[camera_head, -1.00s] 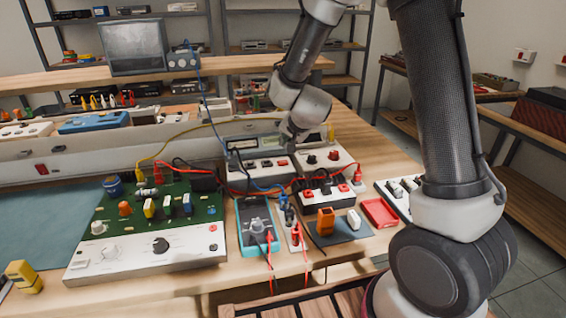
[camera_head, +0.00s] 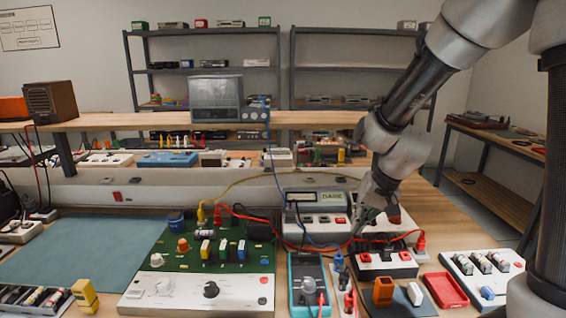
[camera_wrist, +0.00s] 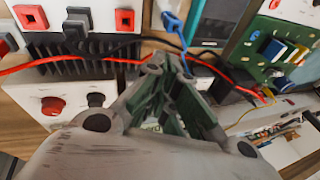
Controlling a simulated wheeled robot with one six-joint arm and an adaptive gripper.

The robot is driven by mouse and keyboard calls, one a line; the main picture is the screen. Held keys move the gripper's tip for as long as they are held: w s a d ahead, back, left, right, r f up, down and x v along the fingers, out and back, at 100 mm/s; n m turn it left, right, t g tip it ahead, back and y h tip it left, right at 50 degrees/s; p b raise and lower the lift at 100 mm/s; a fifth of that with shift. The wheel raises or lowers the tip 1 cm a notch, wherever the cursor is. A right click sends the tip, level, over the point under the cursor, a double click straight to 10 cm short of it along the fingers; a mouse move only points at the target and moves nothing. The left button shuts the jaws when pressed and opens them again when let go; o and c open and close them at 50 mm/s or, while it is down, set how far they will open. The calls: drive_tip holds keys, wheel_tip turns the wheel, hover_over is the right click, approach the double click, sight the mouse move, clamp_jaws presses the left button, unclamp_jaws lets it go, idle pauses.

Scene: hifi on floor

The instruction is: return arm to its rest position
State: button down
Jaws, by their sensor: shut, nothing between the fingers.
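My gripper (camera_head: 368,216) hangs at the lower end of my arm, over the back right part of the workbench. It is just right of a grey bench meter (camera_head: 316,199) with a lit display. In the wrist view my gripper (camera_wrist: 170,72) has its fingers together with nothing between them. Red, black and blue leads run behind the fingers there; whether any touches them I cannot tell.
A green circuit board (camera_head: 215,250), a teal multimeter (camera_head: 308,285), a black terminal block (camera_head: 385,260) and a red tray (camera_head: 446,291) crowd the bench below. A raised wooden shelf (camera_head: 110,121) runs behind. A blue-green mat (camera_head: 80,250) is mostly clear.

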drive_tip(key=s+d+r+n+h, duration=0.1)
drive_tip(key=s+d+r, duration=0.6)
drive_tip(key=s, duration=0.3)
drive_tip(key=s+d+r+t+h, duration=0.1)
drive_tip(key=s+d+r+h, duration=0.1)
drive_tip(key=s+d+r, duration=0.6)
drive_tip(key=shift+s+d+n+t, duration=0.35)
drive_tip(key=shift+s+d, duration=0.2)
drive_tip(key=shift+s, duration=0.65)
drive_tip(key=shift+a, duration=0.15)
